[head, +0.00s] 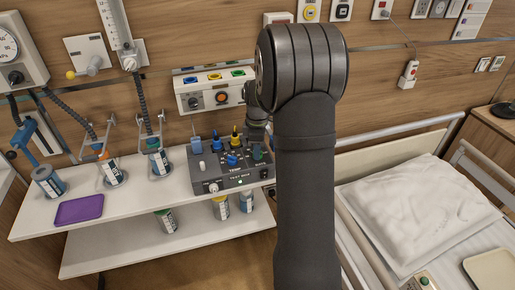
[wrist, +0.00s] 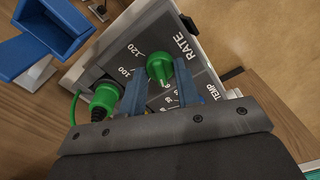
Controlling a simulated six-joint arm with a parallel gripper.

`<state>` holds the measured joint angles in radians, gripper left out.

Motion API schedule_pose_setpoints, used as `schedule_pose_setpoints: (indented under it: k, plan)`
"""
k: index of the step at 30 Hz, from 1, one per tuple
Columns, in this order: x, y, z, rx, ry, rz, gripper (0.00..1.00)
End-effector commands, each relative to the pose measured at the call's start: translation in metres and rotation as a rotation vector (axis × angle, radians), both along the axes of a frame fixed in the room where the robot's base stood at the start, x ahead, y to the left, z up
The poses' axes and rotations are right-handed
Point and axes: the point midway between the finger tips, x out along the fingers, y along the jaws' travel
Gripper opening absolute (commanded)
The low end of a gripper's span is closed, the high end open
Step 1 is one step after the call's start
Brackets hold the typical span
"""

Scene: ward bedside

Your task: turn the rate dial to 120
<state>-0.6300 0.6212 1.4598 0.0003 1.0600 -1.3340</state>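The device box (head: 225,183) stands on the white shelf in the head view, partly behind my arm. In the wrist view, a green dial (wrist: 159,68) sits beside the word RATE, with the printed numbers 120 and 100 to its left. Its pointer setting cannot be read. My gripper (wrist: 160,80) is open, with two blue fingers apart and the green dial between and just beyond their tips. I cannot tell whether either finger touches it. In the head view my arm hides much of the gripper.
A green plug with a cable (wrist: 104,100) is close to the left finger. A blue holder (wrist: 50,38) stands at the upper left in the wrist view. Bottles, a purple tray (head: 79,209) and the bed's pillow (head: 420,208) flank the box in the head view.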

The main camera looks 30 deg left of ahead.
Motion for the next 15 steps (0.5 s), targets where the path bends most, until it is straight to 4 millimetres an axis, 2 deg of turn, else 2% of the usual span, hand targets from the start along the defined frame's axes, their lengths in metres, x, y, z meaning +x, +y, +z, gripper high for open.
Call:
schedule_pose_setpoints:
  k: [1,3,15]
  plan:
    - [-0.0001,0.0,0.0002,0.0,0.0,0.0,0.18]
    - [-0.0001,0.0,0.0002,0.0,0.0,0.0,0.07]
    - [-0.0001,0.0,0.0005,0.0,0.0,-0.072,0.07]
